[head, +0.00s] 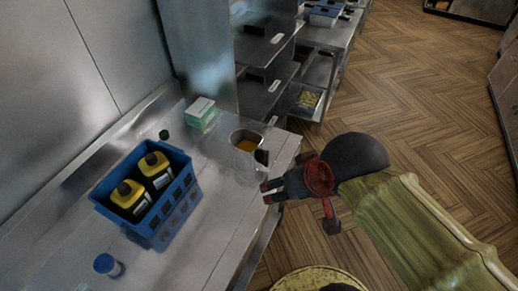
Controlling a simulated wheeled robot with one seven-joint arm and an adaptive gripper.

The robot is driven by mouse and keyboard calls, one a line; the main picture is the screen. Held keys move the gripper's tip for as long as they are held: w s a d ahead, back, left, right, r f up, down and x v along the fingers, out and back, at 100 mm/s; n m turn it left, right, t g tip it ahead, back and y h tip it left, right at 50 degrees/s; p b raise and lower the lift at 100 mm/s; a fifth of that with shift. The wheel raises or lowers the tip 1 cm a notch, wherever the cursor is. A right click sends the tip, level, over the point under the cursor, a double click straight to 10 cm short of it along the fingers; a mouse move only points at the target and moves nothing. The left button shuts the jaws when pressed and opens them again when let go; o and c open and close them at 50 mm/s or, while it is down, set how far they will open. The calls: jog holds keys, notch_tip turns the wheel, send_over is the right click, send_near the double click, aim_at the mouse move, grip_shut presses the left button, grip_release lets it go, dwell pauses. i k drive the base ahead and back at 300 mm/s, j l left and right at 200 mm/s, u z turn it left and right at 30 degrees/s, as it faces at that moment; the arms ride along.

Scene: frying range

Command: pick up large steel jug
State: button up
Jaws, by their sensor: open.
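The large steel jug (246,166) stands upright on the steel counter near its right edge. Its open top shows an orange-brown inside, and a dark handle piece sticks out on its right side. My gripper (266,192) is open and empty, just to the lower right of the jug, over the counter's right edge. The fingers point left. I cannot tell whether they touch the jug, but a small gap seems to show.
Steel shelves (262,48) stand behind.

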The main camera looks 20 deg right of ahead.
aim_at(246, 145)
jog(key=k+j+u, duration=0.1)
jog(key=j+u, duration=0.25)
jog(key=u, duration=0.15)
jog(key=j+u, duration=0.45)
jog(key=k, duration=0.05)
